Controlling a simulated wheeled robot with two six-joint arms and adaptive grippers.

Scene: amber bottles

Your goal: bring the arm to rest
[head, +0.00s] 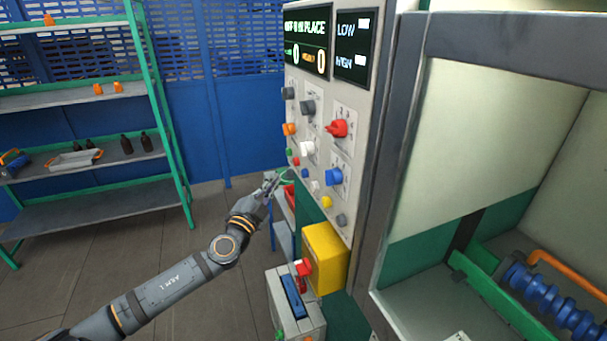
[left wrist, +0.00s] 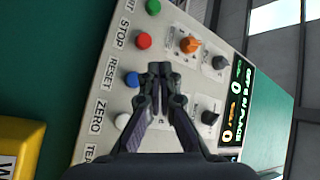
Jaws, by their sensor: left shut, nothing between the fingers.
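My left gripper (head: 270,184) is shut and empty in the head view. It is at the left side of the control panel (head: 318,180), near the panel's lower buttons. The left wrist view shows the same gripper (left wrist: 160,72) with its fingers together in front of the panel face. The panel (left wrist: 95,125) there carries a green button (left wrist: 153,7), a red button (left wrist: 144,41), a blue button (left wrist: 132,79) and a white button (left wrist: 123,121). I cannot tell whether the fingertips touch the panel. My right gripper is not in view.
A yellow box (head: 325,258) juts out below the panel, with a grey box (head: 296,305) beneath it. A green-framed shelf (head: 88,195) with dark bottles (head: 126,144) stands at the back left. A machine chamber (head: 480,130) is on the right. The floor at left is open.

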